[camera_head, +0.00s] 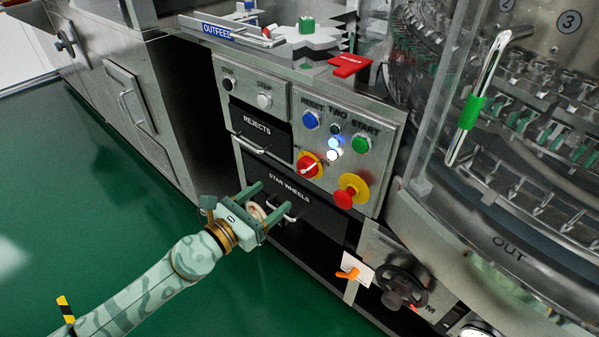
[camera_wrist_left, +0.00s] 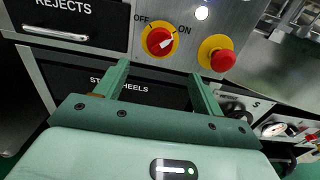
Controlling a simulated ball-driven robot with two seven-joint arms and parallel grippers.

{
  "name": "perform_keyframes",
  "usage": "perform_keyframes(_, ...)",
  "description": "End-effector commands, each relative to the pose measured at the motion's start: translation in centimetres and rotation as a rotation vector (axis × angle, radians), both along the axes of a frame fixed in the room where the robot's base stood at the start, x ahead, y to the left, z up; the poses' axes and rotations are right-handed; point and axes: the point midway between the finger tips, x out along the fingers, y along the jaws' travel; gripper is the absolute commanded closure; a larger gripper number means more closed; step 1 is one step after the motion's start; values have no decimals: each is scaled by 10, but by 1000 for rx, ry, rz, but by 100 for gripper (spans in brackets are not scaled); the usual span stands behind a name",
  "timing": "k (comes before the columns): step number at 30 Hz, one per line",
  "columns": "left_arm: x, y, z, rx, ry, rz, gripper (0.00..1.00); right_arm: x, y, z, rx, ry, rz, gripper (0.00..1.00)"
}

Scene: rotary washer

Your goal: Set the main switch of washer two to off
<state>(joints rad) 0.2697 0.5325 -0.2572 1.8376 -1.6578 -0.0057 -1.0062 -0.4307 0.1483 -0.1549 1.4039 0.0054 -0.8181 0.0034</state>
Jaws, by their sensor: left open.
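The main switch (camera_head: 309,165) is a red rotary knob on a yellow plate on the grey control panel of washer two. In the left wrist view the main switch (camera_wrist_left: 160,41) has OFF marked at its upper left and ON at its upper right, and its white pointer is turned towards ON. My left gripper (camera_head: 270,202) is open and empty in front of the STAR WHEELS drawer, below and left of the switch and apart from it. In the left wrist view its fingers (camera_wrist_left: 157,80) point up towards the switch. My right gripper is not in view.
A red emergency button (camera_head: 346,196) on a yellow plate sits right of the switch. A lit white lamp (camera_head: 334,143), a blue button (camera_head: 310,120) and a green button (camera_head: 360,143) are above. The REJECTS drawer (camera_head: 258,130) is to the left. Green floor (camera_head: 110,200) is clear.

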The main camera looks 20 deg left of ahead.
Motion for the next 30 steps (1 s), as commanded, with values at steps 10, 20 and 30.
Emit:
perform_keyframes(10, 79, -29, -1, -4, 1, 0, 32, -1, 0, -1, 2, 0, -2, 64)
perform_keyframes(20, 104, -38, -1, -2, 2, -1, 32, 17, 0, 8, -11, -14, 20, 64)
perform_keyframes(30, 104, -38, 0, -2, 2, 0, 68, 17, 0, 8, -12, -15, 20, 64)
